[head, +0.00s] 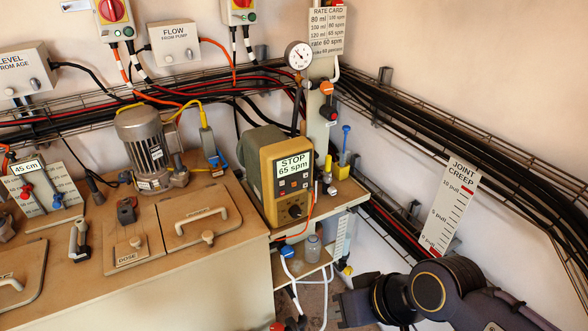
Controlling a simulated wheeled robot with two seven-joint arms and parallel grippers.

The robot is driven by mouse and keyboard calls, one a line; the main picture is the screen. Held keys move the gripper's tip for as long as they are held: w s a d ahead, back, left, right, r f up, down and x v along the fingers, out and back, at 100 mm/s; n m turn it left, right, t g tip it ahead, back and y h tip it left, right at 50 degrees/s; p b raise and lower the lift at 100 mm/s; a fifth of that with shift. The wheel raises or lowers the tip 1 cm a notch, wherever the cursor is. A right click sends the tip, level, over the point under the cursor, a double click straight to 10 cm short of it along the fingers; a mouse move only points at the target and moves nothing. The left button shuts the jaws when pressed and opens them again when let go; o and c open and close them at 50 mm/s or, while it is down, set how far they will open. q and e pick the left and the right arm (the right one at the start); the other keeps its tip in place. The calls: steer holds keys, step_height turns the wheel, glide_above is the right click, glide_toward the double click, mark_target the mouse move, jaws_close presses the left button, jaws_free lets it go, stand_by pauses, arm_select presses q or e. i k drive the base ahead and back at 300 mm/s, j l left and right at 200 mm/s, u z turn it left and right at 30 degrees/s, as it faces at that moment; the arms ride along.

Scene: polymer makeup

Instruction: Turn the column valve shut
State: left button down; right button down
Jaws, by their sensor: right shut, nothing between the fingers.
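No part in the head view is labelled as the column valve, and I cannot tell which fitting it is. A narrow white marked strip like a column (343,232) hangs at the right end of the pump shelf, with a small yellow fitting (346,269) near its foot. A blue-capped fitting (287,251) sits on white tubing left of it, beside a small clear jar (313,248). My right gripper (347,308) is low at the bottom, below the yellow fitting and apart from it, shut and empty. Its fingertips are hard to make out. My left gripper is out of view.
The yellow-fronted pump (290,180) reading "STOP 65 spm" stands above the shelf. The tan tank top (160,222) fills the left; cable trays line the walls.

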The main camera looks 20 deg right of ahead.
mark_target(348, 270)
steer(key=z, duration=1.3)
